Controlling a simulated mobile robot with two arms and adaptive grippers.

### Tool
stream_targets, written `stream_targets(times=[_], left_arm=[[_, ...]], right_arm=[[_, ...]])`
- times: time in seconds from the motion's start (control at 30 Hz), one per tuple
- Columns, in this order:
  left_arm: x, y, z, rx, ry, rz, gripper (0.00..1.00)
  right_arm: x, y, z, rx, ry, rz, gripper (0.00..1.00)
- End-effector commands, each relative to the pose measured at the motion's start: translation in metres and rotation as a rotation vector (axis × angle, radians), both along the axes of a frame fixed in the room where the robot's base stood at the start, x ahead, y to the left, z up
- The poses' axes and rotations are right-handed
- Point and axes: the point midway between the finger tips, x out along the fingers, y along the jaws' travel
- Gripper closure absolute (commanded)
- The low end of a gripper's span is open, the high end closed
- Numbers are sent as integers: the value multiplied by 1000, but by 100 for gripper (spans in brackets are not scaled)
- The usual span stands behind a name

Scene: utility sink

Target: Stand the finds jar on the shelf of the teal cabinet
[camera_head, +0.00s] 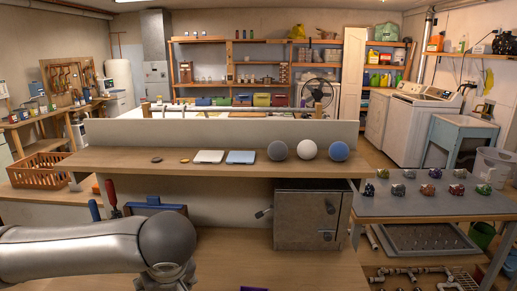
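I cannot make out a finds jar in this view. No clearly teal cabinet shows either. A small grey-brown cabinet (308,219) with dark handles stands under the raised wooden shelf (120,160), right of centre. My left arm comes in from the left, low in the picture. My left gripper (170,281) is at the bottom edge, partly cut off and partly hidden by the wrist, so its fingers cannot be read. My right gripper is not in view.
The raised shelf holds two small discs, two flat plates (208,156) and three balls (307,149). A grey table (400,207) at right bears several small patterned items. An orange basket (38,171) stands at left. The bench front (230,245) has bare room.

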Motion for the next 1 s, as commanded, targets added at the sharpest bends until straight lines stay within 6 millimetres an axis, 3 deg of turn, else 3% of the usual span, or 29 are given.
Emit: stream_targets(times=[0.3, 0.5, 1.0], left_arm=[[22, 5, 40, -3, -5, -385, 72], [30, 7, 59, -2, -4, -545, 72], [32, 7, 65, 0, 1, -617, 72]], right_arm=[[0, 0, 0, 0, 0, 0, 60], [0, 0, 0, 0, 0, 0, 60], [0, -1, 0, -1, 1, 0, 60]])
